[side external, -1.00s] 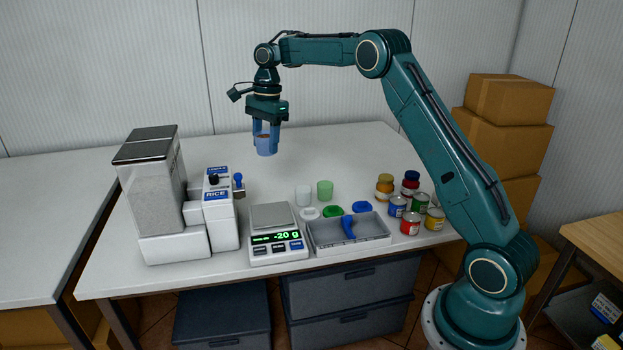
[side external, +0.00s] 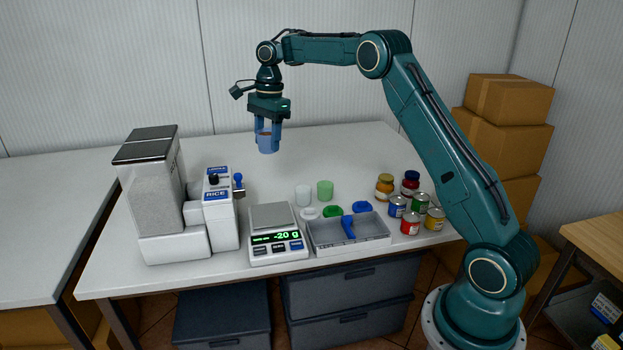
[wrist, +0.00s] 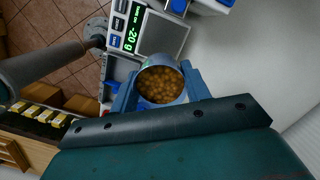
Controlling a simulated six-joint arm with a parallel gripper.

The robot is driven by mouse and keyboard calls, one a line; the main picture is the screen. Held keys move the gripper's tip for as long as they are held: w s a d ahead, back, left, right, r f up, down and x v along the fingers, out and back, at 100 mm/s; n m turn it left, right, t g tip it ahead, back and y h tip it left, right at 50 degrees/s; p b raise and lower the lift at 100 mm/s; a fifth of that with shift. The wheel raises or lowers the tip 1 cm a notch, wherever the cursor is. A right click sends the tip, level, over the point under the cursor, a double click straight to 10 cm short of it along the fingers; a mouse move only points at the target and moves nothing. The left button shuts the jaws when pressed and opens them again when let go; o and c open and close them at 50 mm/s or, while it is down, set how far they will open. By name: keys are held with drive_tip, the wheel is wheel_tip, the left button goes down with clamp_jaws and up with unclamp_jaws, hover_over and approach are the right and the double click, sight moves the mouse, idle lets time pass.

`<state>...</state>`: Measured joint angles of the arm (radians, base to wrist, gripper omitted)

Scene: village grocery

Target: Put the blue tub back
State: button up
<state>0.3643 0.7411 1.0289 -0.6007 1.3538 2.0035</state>
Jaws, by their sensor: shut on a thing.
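My gripper (side external: 268,136) is shut on the blue tub (side external: 268,146) and holds it upright in the air, high above the back of the table. In the wrist view the tub (wrist: 141,75) sits between the two fingers. It is open on top and filled with round, tan-brown pieces. A white tub (side external: 303,196) and a green tub (side external: 325,190) stand on the table. In front of them lie a white lid (side external: 310,213), a green lid (side external: 333,211) and a blue lid (side external: 361,207).
A scale (side external: 277,245) reads -20 g, its plate empty. Left of it stands a dispenser (side external: 221,215) labelled RICE. A grey tray (side external: 376,239) holds a blue scoop (side external: 348,227). Several jars and cans (side external: 410,222) stand at right. The table's back (side external: 340,145) is clear.

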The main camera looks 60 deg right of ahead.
drive_tip(key=s+d+f+m, duration=0.2)
drive_tip(key=s+d+f, duration=0.2)
drive_tip(key=d, duration=0.4)
drive_tip(key=s+d+f+m, duration=0.2)
drive_tip(key=s+d+f, duration=0.2)
drive_tip(key=d, duration=0.5)
drive_tip(key=s+d+f+m, duration=0.2)
drive_tip(key=s+d+f, duration=0.2)
drive_tip(key=d+f, duration=0.4)
drive_tip(key=shift+s+d+m+t, duration=0.3)
drive_tip(key=shift+s+d+t, duration=0.1)
drive_tip(key=shift+d, duration=0.2)
drive_tip(key=shift+f, duration=0.2)
drive_tip(key=shift+f, duration=3.35)
drive_tip(key=shift+f, duration=0.4)
drive_tip(key=o, duration=1.4)
drive_tip(key=shift+o, duration=0.2)
